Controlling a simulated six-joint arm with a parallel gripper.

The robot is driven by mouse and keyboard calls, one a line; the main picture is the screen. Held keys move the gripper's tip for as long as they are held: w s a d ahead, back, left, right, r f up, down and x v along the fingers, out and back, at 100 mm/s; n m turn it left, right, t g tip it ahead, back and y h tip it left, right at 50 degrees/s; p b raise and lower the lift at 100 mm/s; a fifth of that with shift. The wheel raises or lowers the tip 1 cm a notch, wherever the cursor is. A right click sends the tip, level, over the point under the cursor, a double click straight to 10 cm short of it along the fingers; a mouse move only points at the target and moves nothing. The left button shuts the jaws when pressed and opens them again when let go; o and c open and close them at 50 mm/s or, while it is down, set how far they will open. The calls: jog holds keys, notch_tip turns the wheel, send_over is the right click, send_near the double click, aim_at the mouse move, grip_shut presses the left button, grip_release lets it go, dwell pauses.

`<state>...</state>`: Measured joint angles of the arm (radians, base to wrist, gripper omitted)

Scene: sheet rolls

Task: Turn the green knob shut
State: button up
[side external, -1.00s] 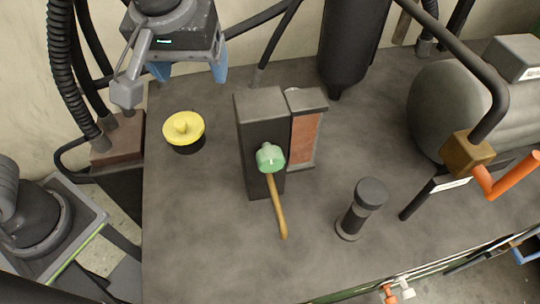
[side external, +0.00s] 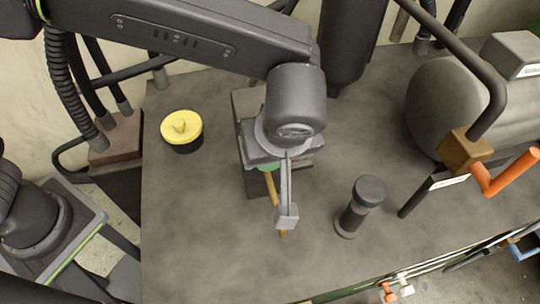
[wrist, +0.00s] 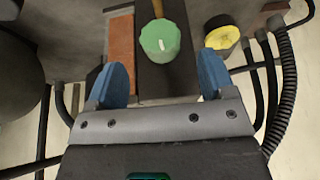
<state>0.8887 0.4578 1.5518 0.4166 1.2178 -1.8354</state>
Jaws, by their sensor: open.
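The green knob (wrist: 160,41) shows in the wrist view, with a white mark on its top, on the dark block (wrist: 165,80). My gripper (wrist: 163,75) is open, with its two blue fingers on either side of the knob's line and nothing between them. The fingertips are apart from the knob in that view. In the side external view my wrist covers most of the block, and only a sliver of the green knob (side external: 267,168) shows below it. The brown pipe (side external: 271,187) comes out from under the knob, partly behind my wrist camera arm.
A yellow knob (side external: 181,127) on a black base stands to the left. A dark cylinder post (side external: 361,205) stands to the right. A large grey tank (side external: 450,110) and an orange-handled valve (side external: 512,175) are at the far right. The front left tabletop (side external: 205,235) is clear.

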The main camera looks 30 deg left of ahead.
aim_at(270, 169)
jog(key=x, duration=0.6)
